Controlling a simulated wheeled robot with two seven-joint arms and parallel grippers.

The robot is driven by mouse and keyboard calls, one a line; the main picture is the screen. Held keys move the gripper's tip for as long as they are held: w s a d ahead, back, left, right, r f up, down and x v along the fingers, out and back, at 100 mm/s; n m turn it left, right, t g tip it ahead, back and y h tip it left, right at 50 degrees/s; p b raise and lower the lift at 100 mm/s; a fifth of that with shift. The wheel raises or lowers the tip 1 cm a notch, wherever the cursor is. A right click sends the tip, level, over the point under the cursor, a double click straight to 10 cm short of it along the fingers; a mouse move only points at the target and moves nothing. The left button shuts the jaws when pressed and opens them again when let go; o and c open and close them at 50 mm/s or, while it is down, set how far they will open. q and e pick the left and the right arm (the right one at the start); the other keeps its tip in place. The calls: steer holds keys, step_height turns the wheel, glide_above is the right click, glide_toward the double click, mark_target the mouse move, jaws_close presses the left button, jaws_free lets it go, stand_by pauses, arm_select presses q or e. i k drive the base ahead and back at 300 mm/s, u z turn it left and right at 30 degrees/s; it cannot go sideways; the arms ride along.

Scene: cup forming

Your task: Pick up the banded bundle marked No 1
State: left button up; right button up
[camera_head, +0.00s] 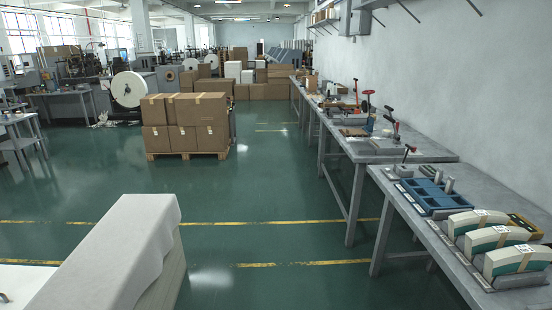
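Three curved white and green bundles with tan bands stand in a row at the near end of the right-hand grey table: the far bundle (462,224), the middle bundle (480,244) and the near bundle (498,266). Each has a small white label on top. The label marks are too small to read, so I cannot tell which is No 1. The bundles sit in a grey holder (478,279) with low dividers. Neither of my grippers shows in this view.
A blue tray (428,197) lies behind the bundles on the grey table (413,222). Further tables with tools run along the right wall. A cloth-covered stack (120,240) stands at the lower left. Cartons (186,122) sit on a pallet further back. The green floor (270,215) between is clear.

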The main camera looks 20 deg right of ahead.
mark_target(519, 260)
steer(key=z, duration=0.45)
steer(key=i, duration=1.95)
steer(key=z, duration=1.8)
steer(key=i, duration=1)
steer(key=z, duration=1.25)
steer(key=i, duration=0.2)
steer(key=z, duration=0.05)
